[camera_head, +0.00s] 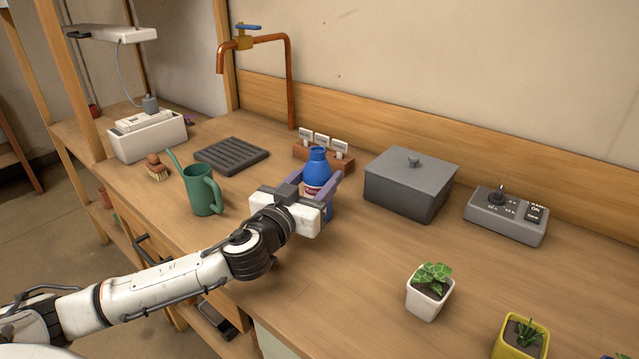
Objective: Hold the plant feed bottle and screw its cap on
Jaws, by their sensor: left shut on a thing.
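The plant feed bottle (317,171) is blue with a partly hidden label and stands upright near the middle of the counter. My left gripper (324,188) is shut on the bottle from the front, its fingers on either side of the body. The gripper hides most of the lower bottle. The bottle's blue top (318,153) shows above the fingers; I cannot tell whether this is the cap or the bare neck. No separate loose cap shows clearly. My right gripper is not in view.
A green watering can (203,191) stands left of the gripper. Behind the bottle are a wooden block with white tags (325,152) and a copper tap (290,80). A grey lidded box (408,186), a control box (505,216) and potted plants (428,291) are to the right.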

